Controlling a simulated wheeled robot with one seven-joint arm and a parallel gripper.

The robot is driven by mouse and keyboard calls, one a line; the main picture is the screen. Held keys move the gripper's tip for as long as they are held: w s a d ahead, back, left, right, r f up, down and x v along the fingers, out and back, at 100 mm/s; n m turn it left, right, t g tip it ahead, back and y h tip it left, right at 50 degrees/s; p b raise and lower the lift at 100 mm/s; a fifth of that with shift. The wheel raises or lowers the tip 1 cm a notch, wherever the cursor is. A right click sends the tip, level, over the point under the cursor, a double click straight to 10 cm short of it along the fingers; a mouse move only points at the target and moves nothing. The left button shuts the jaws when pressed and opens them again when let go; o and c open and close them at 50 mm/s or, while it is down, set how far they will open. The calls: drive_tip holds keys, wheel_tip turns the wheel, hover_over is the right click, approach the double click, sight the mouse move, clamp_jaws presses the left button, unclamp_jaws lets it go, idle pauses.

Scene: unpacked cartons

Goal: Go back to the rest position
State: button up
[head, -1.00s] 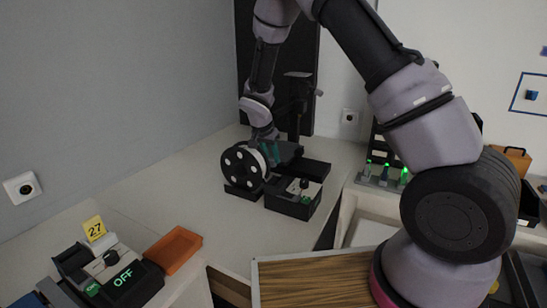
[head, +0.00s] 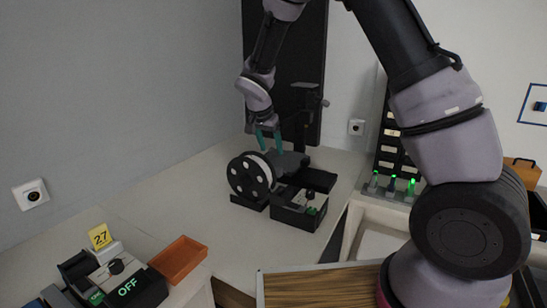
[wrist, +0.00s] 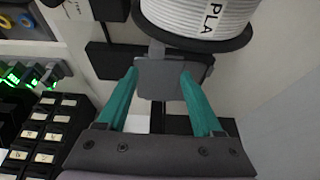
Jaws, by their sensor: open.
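My gripper (head: 267,138) has two teal fingers and hangs above the back of the counter, just over the dark machine with the black-rimmed spool (head: 250,176). In the wrist view my gripper (wrist: 158,90) is open. Its fingers are spread apart with nothing held between them. Beyond the fingertips a grey block (wrist: 162,78) lies below the white spool marked PLA (wrist: 195,15). Whether a fingertip touches the block is hard to tell.
A black control box (head: 300,207) stands right of the spool. Green-lit items (head: 392,187) stand at right by a dark drawer cabinet (head: 391,150). The counter's middle is clear.

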drive_tip(key=shift+s+a+r, duration=0.1)
drive_tip(key=shift+s+r, duration=0.15)
drive_tip(key=shift+r, duration=0.45)
drive_tip(key=s+d+r+y, duration=0.1)
drive_tip(key=s+d+r, duration=0.3)
drive_tip(key=d+r, duration=0.3)
drive_tip(key=s+d+r+y, duration=0.2)
drive_tip(key=s+d+r, duration=0.35)
drive_tip(key=r, duration=0.35)
drive_tip(key=s+d+r+n+t, duration=0.1)
drive_tip(key=s+d+r, duration=0.2)
drive_tip(key=s, duration=0.6)
drive_tip(key=s+d+r+n+t+y, duration=0.1)
drive_tip(key=s+d+r+t, duration=0.1)
drive_tip(key=s, duration=0.6)
drive_tip(key=shift+s+d+r+n+y, duration=0.35)
drive_tip(key=shift+d+r, duration=0.5)
drive_tip(key=shift+r, duration=0.35)
